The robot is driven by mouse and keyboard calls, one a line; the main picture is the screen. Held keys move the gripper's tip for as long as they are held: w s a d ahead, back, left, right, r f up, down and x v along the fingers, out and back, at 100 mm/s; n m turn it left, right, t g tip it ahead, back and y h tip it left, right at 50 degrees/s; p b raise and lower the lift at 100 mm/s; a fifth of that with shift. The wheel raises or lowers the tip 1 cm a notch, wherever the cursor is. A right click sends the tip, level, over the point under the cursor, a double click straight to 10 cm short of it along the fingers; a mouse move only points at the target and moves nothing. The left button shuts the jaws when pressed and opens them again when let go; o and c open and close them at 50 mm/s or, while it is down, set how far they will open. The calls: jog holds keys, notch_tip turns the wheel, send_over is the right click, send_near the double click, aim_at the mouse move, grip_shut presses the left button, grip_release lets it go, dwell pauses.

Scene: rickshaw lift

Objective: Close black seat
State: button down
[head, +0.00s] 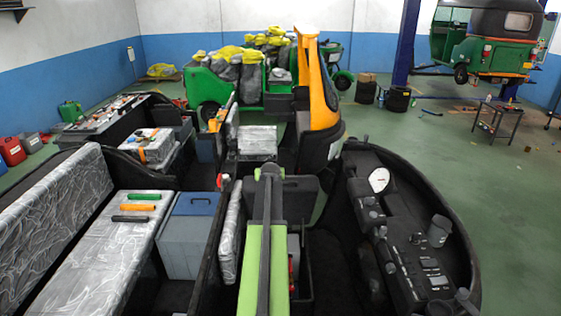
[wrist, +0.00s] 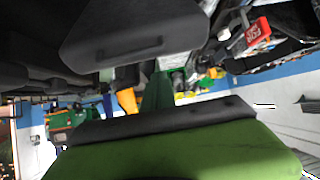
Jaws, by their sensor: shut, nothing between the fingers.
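The black seat (head: 299,199) is a dark panel past the middle of the near cab in the head view. It looks tipped up behind an open dark compartment (head: 307,272), which is partly hidden by my arm. In the wrist view, a large dark panel with a slot, likely the same seat (wrist: 135,40), fills the upper left. My gripper (head: 269,172) is at the far end of my green and grey arm, overlapping the seat in the head view. It is shut and empty. In the wrist view its dark edge (wrist: 160,124) lies below the panel. Contact is unclear.
A patterned bench (head: 95,250) with several coloured rolls and a grey box with a blue lid (head: 190,238) are at left. The dashboard (head: 395,230) curves along the right. A green and orange rickshaw (head: 265,80) stands behind.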

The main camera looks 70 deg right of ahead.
jog(key=s+d+r, duration=0.2)
jog(key=s+d, duration=0.1)
jog(key=s, duration=0.2)
jog(key=shift+m+g+h, duration=0.3)
jog(key=b+x, duration=0.1)
jog(key=x, duration=0.2)
jog(key=b+x, duration=0.2)
jog(key=x, duration=0.1)
jog(key=b+x, duration=0.2)
jog(key=x, duration=0.1)
jog(key=shift+w+d+f, duration=0.15)
jog(key=shift+w+f, duration=0.1)
jog(key=shift+w, duration=0.15)
jog(key=shift+s+a+f+b, duration=0.15)
jog(key=shift+a+f+b, duration=0.35)
jog(key=shift+f+b, duration=0.15)
jog(key=shift+s+a+f+b, duration=0.2)
jog(key=shift+a+f+b, duration=0.3)
jog(key=shift+f+b, duration=0.1)
jog(key=shift+s+a, duration=0.15)
jog(key=shift+a, duration=0.15)
jog(key=shift+d, duration=0.1)
